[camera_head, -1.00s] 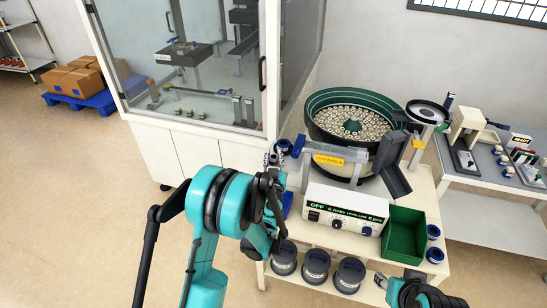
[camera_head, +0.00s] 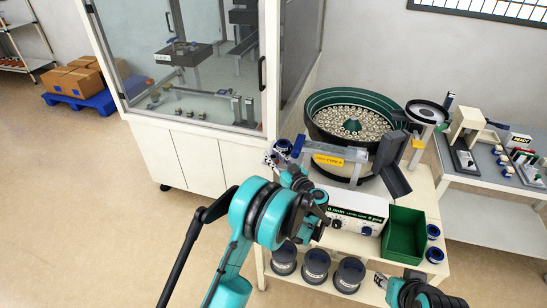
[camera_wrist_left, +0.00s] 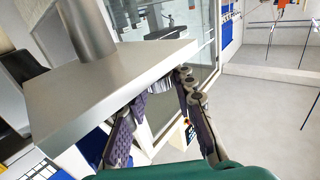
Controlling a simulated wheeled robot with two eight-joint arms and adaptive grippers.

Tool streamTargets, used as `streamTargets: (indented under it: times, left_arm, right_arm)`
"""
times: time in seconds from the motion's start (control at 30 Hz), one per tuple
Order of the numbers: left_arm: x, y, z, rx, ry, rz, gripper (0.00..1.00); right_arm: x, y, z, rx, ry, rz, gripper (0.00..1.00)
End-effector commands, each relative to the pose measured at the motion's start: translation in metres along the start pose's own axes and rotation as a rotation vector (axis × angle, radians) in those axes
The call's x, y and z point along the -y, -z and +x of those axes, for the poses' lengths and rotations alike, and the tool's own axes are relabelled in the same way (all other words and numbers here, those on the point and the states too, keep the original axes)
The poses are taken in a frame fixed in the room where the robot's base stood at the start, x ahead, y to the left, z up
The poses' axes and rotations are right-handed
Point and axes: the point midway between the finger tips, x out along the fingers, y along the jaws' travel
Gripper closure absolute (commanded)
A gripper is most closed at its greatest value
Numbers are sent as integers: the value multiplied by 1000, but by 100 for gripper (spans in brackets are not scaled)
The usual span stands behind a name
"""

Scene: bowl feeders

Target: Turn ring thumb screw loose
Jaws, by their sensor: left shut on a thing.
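My left gripper (camera_head: 274,158) is at the left end of the feeder's metal track (camera_head: 325,150), beside a blue round knob (camera_head: 283,146). In the left wrist view its two padded fingers (camera_wrist_left: 160,120) reach up to the edge of a grey metal plate (camera_wrist_left: 110,85). They are shut on a small ribbed grey part (camera_wrist_left: 160,85), seemingly the ring thumb screw, mostly hidden by the plate and fingers. In the head view my left wrist covers this spot. My right gripper (camera_head: 381,281) is low at the bottom edge, apart from the feeder; its jaw opening is unclear.
The bowl feeder (camera_head: 350,120) full of small parts stands behind the track. A control box (camera_head: 350,208) and a green bin (camera_head: 403,235) stand in front. Several dark round containers (camera_head: 316,265) sit on the lower shelf. A glass-doored cabinet (camera_head: 185,70) is at left.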

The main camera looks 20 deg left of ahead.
Motion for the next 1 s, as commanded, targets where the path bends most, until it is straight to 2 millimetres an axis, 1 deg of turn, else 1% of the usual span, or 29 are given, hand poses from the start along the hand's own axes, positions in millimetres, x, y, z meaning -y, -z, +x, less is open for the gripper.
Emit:
streamTargets:
  times: [0.37, 0.4, 0.47, 0.5, 0.73, 0.83, 0.93, 1.0]
  left_arm:
    - [0, 0, 0, -1, 4, 1, 100]
    - [0, 0, 0, -1, 4, 1, 72]
    - [0, 0, 0, -1, 4, 1, 57]
    - [0, 0, 0, -1, 4, 1, 52]
    - [0, 0, 0, 0, 4, 0, 52]
    - [-1, 0, -3, 0, 3, 0, 52]
    - [-1, 0, -14, 0, 2, 0, 52]
    - [-2, 0, -27, 0, 0, 0, 52]
  right_arm:
    - [0, 0, 0, 0, 0, 0, 60]
    - [0, 0, 0, 0, 0, 0, 60]
    - [0, 0, 0, 0, 0, 0, 60]
    - [0, 0, 0, 0, 0, 0, 60]
    - [0, 0, 0, 0, 0, 0, 60]
    - [0, 0, 0, 0, 0, 0, 60]
    - [0, 0, 0, 0, 0, 0, 60]
    - [0, 0, 0, 0, 0, 0, 60]
